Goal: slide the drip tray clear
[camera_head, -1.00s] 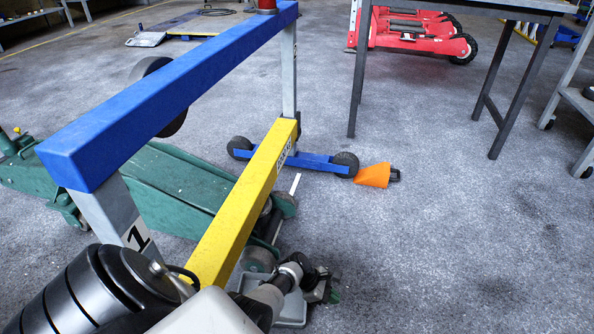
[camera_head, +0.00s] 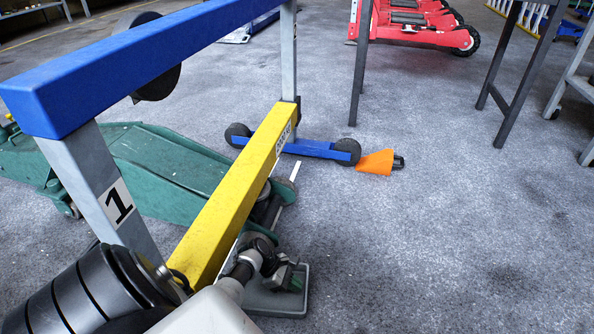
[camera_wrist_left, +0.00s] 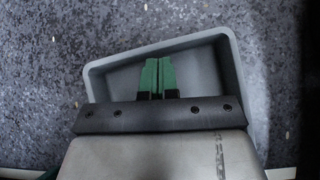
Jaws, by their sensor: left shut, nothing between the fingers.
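The drip tray (camera_head: 270,302) is a shallow grey tray on the floor at the bottom centre of the head view, beside the yellow beam and the green trolley jack (camera_head: 165,170). In the left wrist view the tray's rim and inner wall (camera_wrist_left: 228,75) show around the fingers. My left gripper (camera_head: 295,283) is shut and empty, with its green fingertips (camera_wrist_left: 157,62) together over the tray's inside. I cannot tell whether they touch the tray. My gripper body hides the tray's near part in the wrist view. My right gripper is not in view.
A frame with a blue top beam (camera_head: 150,60), a yellow lower beam (camera_head: 235,200) and a post marked 1 stands close on the left. A blue wheeled foot (camera_head: 310,149) and an orange wedge (camera_head: 376,163) lie beyond. The floor to the right is clear.

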